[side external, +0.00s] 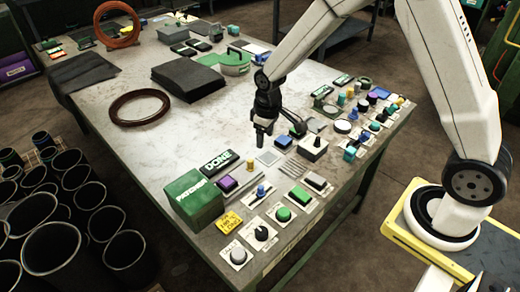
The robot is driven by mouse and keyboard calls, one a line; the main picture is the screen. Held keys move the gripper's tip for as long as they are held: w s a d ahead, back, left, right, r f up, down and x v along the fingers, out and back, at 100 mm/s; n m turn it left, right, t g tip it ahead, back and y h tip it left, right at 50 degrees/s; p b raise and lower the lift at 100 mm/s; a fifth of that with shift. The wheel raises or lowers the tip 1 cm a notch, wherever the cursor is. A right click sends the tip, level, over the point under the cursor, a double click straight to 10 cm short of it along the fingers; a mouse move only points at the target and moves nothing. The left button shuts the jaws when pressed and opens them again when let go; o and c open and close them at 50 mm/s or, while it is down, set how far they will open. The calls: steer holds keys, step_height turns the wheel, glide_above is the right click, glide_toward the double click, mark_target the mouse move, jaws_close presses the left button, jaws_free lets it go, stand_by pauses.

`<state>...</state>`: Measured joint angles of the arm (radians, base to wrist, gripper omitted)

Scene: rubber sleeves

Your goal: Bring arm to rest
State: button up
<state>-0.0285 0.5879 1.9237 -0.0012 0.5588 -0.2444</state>
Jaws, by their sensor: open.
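My gripper (280,132) hangs from my white arm over the right half of the grey worktable (205,130). It points down with its fingers apart, and nothing shows between them. One finger comes down near a small grey square plate on the tabletop; I cannot tell whether it touches. My arm reaches in from the right, from a base on a yellow-edged stand (398,240).
Buttons, knobs and small blocks crowd the table's right and front edges. A green box (195,199) stands at the front left. A black foam stack (188,80) and brown rings (140,108) lie further back. Black rubber sleeves (52,248) stand at lower left. The table's middle is clear.

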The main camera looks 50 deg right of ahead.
steer(key=s+d+r+m+t, duration=0.1)
steer(key=s+r+m, duration=0.2)
steer(key=s, duration=1.2)
step_height(320, 180, up, 3)
steer(key=shift+s+r+t, duration=0.1)
steer(key=shift+s+t, duration=0.2)
steer(key=shift+t, duration=0.1)
